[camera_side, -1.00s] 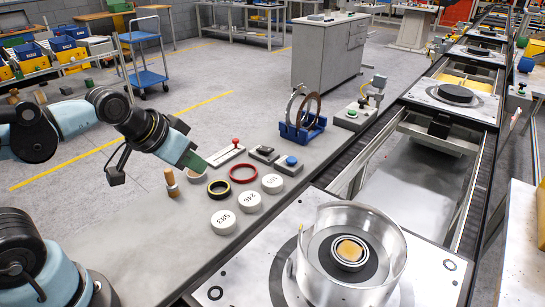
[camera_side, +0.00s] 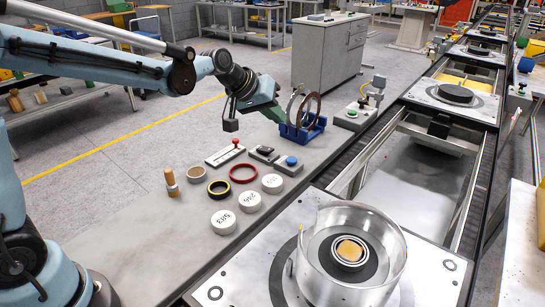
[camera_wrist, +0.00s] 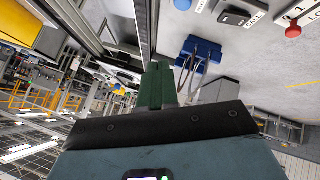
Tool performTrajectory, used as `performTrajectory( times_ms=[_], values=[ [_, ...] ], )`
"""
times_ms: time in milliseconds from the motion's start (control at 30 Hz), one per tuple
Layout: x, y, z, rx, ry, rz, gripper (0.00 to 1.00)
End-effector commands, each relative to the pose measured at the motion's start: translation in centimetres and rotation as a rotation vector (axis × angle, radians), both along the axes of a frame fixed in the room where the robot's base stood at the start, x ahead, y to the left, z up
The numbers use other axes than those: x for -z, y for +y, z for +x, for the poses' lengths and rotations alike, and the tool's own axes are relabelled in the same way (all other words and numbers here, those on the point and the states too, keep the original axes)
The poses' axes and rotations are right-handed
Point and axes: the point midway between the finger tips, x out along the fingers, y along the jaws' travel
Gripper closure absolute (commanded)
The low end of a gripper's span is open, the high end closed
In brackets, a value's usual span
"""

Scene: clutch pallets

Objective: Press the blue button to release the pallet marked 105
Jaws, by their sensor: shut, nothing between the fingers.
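My gripper (camera_side: 277,113) is shut and empty, raised above the bench at the left of the blue ring stand, apart from the button. Its green fingers show together in the wrist view (camera_wrist: 157,85). A pallet (camera_side: 235,262) carrying a clear-walled ring fixture is on the conveyor in front; I cannot read a 105 on any pallet.
The blue stand (camera_side: 303,130) holding upright rings is close to my gripper. A green-button box (camera_side: 351,113) stands farther back.

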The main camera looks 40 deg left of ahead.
Motion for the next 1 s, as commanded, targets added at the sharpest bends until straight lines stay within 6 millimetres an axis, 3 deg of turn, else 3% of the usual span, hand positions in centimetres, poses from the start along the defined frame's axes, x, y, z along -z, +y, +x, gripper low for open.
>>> performTrajectory(
  times_ms=[100,333,833,1000],
  values=[
    [1.0,0.0,2.5,-0.023,-0.006,-0.042,1.00],
    [2.4,-0.1,5.0,-0.050,-0.012,-0.095,1.00],
    [2.8,-0.2,5.5,-0.056,-0.013,-0.106,1.00],
    [3.7,-0.2,5.5,-0.055,-0.013,-0.105,1.00]
  ],
)
